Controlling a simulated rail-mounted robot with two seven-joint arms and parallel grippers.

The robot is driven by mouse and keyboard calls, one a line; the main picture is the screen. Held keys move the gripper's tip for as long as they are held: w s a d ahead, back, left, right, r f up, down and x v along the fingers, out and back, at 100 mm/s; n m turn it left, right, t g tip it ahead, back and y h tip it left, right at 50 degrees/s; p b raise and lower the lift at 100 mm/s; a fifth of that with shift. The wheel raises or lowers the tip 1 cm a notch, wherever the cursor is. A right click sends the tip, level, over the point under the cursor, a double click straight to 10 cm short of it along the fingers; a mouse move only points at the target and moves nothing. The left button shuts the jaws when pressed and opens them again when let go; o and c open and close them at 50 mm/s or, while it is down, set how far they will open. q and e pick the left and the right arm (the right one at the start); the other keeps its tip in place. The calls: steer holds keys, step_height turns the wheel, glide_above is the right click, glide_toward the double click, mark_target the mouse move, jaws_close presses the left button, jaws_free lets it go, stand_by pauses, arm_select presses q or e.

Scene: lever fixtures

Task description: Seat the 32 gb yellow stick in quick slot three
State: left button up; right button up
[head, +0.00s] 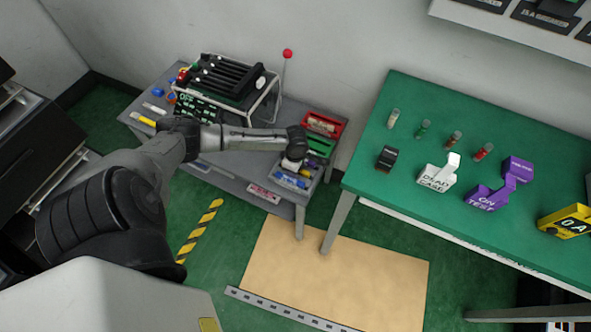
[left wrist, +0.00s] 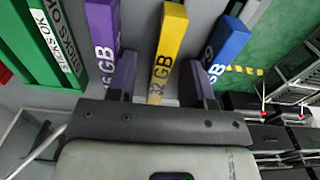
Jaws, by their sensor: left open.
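The yellow stick marked 32 GB (left wrist: 167,50) lies between a purple stick (left wrist: 102,40) and a blue stick (left wrist: 228,50) in the left wrist view. My left gripper (left wrist: 161,78) is open, with one finger on each side of the yellow stick; I cannot tell whether they touch it. In the head view my left gripper (head: 293,164) is over the right end of the grey table and largely hides the yellow stick. A black slotted unit (head: 228,75) stands at the back of that table; its slot numbers are too small to read. My right gripper is not in view.
A red bin (head: 324,122) and a green bin (head: 319,146) sit beside the gripper. A red-knobbed lever (head: 287,54) rises beside the slotted unit. A green table (head: 400,150) with vials and lever fixtures stands to the right.

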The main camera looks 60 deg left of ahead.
arm_select(q)
steer(key=shift+f+p, duration=0.2)
steer(key=shift+p, duration=0.1)
stand_by(0.4)
steer(key=shift+c, duration=0.4)
jaws_close()
